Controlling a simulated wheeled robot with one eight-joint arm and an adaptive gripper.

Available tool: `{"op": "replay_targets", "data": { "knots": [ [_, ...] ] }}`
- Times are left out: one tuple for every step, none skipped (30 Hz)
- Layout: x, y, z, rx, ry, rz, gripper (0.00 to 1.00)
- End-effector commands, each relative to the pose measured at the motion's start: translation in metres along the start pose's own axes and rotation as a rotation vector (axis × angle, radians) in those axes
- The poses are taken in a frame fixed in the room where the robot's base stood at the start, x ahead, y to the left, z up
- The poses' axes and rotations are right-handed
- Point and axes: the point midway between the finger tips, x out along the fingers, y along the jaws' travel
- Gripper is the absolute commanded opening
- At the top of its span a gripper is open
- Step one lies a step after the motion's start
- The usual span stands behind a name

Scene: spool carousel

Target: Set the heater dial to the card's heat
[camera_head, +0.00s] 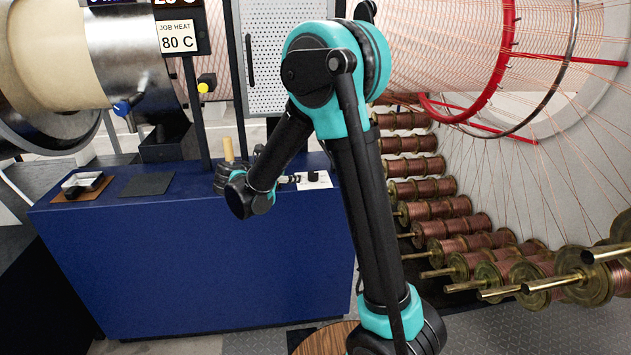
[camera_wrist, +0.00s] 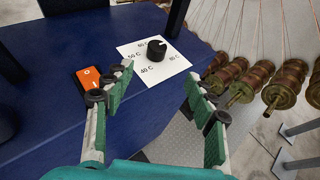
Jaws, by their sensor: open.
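The heater dial (camera_wrist: 156,48) is a black round knob on a white scale plate (camera_wrist: 178,66) marked 40 C, 50 C, 60 C and 80 C. I cannot tell surely which mark it points to. In the head view the dial (camera_head: 313,176) sits at the right end of the blue bench top. The job heat card (camera_head: 177,37) reads 80 C. My gripper (camera_wrist: 160,72) is open and empty, its fingers pointing toward the dial, which shows beyond and between the fingertips, apart from them. In the head view my gripper (camera_head: 288,179) is just left of the dial.
An orange switch (camera_wrist: 88,78) is beside the plate, near my left finger. The blue bench (camera_head: 200,265) also holds a dark mat (camera_head: 147,184) and a tray (camera_head: 83,182) at left. Copper spools (camera_head: 425,190) stand right of the bench.

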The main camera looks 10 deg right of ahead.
Motion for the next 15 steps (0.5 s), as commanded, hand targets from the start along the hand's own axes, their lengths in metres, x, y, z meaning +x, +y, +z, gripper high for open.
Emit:
{"op": "replay_targets", "data": {
  "knots": [
    [-0.002,0.001,-0.002,-0.008,-0.002,0.019,0.56],
    [-0.002,0.002,-0.002,-0.011,-0.002,0.026,0.56],
    [-0.001,0.003,-0.003,-0.012,-0.003,0.030,0.56],
    [0.002,0.003,-0.003,-0.013,-0.003,0.030,0.56],
    [0.005,0.003,-0.003,-0.012,-0.003,0.030,0.56],
    [0.009,0.003,-0.002,-0.012,-0.003,0.029,0.56],
    [0.014,0.004,-0.002,-0.012,-0.003,0.029,0.56],
    [0.018,0.004,-0.002,-0.012,-0.003,0.028,0.56],
    [0.026,0.003,-0.002,-0.012,-0.003,0.026,0.56],
    [0.031,0.003,-0.002,-0.012,-0.003,0.026,0.56],
    [0.037,0.003,-0.002,-0.011,-0.003,0.026,0.56],
    [0.045,0.004,-0.002,-0.011,-0.003,0.025,0.56],
    [0.051,0.004,-0.002,-0.010,-0.003,0.025,0.56],
    [0.058,0.004,-0.002,-0.010,-0.003,0.025,0.56],
    [0.065,0.004,-0.002,-0.011,-0.003,0.025,0.56]
  ]
}}
